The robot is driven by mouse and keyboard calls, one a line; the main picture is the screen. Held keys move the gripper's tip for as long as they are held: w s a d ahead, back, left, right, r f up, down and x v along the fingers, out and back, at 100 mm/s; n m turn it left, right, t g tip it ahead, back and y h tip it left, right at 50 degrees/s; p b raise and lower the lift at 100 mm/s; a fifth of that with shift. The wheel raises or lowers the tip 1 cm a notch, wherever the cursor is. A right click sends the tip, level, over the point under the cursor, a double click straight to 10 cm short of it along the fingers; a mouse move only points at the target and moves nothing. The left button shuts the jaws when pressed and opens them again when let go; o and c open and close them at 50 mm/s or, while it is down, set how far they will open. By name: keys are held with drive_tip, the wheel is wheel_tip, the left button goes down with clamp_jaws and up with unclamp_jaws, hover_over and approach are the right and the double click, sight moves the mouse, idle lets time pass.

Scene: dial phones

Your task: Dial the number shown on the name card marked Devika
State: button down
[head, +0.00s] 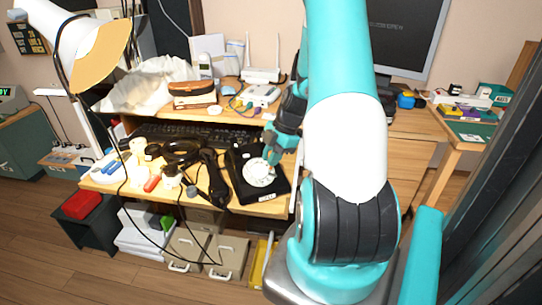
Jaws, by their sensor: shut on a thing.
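A black phone base (242,193) with a round white dial (258,176) lies on the wooden desk, just left of my arm. A small white label is on its front edge. A black handset (213,178) lies off the base, to its left. My gripper (271,158) points down at the upper right part of the dial, touching it or just above it. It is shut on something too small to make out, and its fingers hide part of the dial. I cannot make out a name card marked Devika or any number.
A desk lamp (118,45) stands at the left. A keyboard (190,133), black cables and several small items crowd the desk (232,206). A brown case (194,95) and white routers stand on the back shelf. My arm hides the desk's middle right.

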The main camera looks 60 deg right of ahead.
drive_tip(key=shift+s+a+f, duration=0.2)
drive_tip(key=shift+s+a, duration=0.15)
drive_tip(key=shift+a, duration=0.05)
drive_tip(key=shift+s+a+r+p, duration=0.1)
drive_tip(key=shift+s+r+p, duration=0.1)
drive_tip(key=shift+r, duration=0.25)
drive_tip(key=shift+s+a+r+p, duration=0.1)
drive_tip(key=shift+r+p, duration=0.1)
drive_tip(key=shift+r, duration=0.25)
drive_tip(key=shift+w+d+r+p, duration=0.15)
drive_tip(key=shift+w+r+p, duration=0.2)
drive_tip(key=shift+w, duration=0.3)
drive_tip(key=shift+w+d+r+p, duration=0.15)
drive_tip(key=shift+w+r+p, duration=0.15)
drive_tip(key=shift+w, duration=0.4)
drive_tip(key=shift+w+d+r+p, duration=0.15)
drive_tip(key=shift+w+r+p, duration=0.15)
drive_tip(key=shift+w, duration=0.35)
drive_tip(key=shift+w+d+f+b, duration=0.15)
drive_tip(key=shift+f+b, duration=0.35)
drive_tip(key=shift+f, duration=0.05)
